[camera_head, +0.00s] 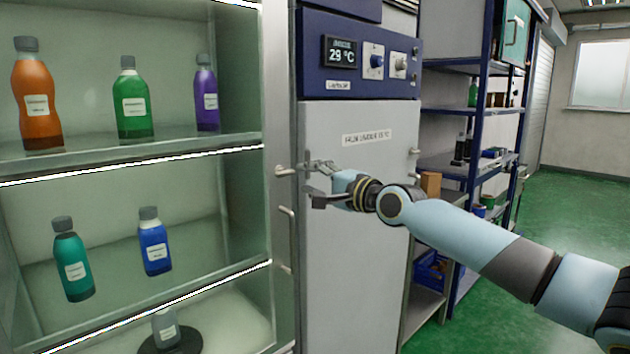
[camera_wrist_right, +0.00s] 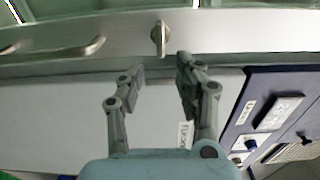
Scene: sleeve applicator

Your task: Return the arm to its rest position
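My right arm reaches in from the right in the head view. Its gripper (camera_head: 308,181) is in front of the grey machine door, close to a small metal latch knob (camera_head: 284,171) on the cabinet frame. In the right wrist view my right gripper (camera_wrist_right: 157,75) has its two fingers spread apart. The latch knob (camera_wrist_right: 159,38) stands just beyond and between the fingertips, with nothing held. My left gripper shows in neither view.
A glass-fronted cabinet (camera_head: 245,138) on the left holds several bottles on its shelves. A bar handle (camera_head: 287,236) sits below the knob. The grey machine (camera_head: 350,250) stands beside it. Blue shelving (camera_head: 468,65) is behind, and green floor (camera_head: 575,215) is open at the right.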

